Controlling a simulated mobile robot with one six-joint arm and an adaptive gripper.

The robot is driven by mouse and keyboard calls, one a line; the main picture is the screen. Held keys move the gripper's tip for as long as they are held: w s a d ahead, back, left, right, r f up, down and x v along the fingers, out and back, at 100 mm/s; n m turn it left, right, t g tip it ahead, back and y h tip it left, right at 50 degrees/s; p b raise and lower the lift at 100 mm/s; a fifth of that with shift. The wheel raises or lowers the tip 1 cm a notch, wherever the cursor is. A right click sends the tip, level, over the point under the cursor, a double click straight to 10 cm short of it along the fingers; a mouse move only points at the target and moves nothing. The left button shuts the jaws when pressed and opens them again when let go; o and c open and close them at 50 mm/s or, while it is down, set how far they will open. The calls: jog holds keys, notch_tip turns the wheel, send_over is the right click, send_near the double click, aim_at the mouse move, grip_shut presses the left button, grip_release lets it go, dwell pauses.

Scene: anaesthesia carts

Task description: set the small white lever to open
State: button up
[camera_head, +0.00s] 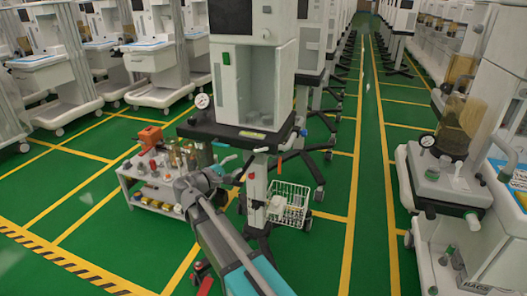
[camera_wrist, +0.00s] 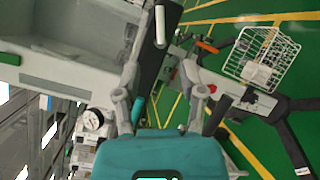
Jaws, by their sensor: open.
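A small white lever (camera_wrist: 160,26) shows at the top of the wrist view, against the black edge of the cart's work shelf. A small white piece (camera_head: 261,150) at the front of that shelf in the head view looks like the same lever. I cannot tell its setting. My gripper (camera_wrist: 161,98) is open and empty, with its two grey fingers apart. The lever lies beyond the fingertips, apart from them, roughly in line with the gap. In the head view my gripper (camera_head: 233,172) is in front of the cart, just below and left of the shelf front.
The anaesthesia cart (camera_head: 225,80) stands straight ahead, with a black shelf (camera_head: 225,131) and a pressure gauge (camera_head: 202,101). A white wire basket (camera_head: 288,205) hangs on its post. A low trolley with bottles (camera_head: 160,185) is at left.

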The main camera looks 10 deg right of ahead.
aim_at(264, 150)
jog(key=shift+w+d, duration=0.1)
jog(key=shift+d, duration=0.05)
jog(key=x, duration=1.3)
jog(key=shift+w+d, duration=0.1)
jog(key=shift+d, duration=0.1)
grip_shut()
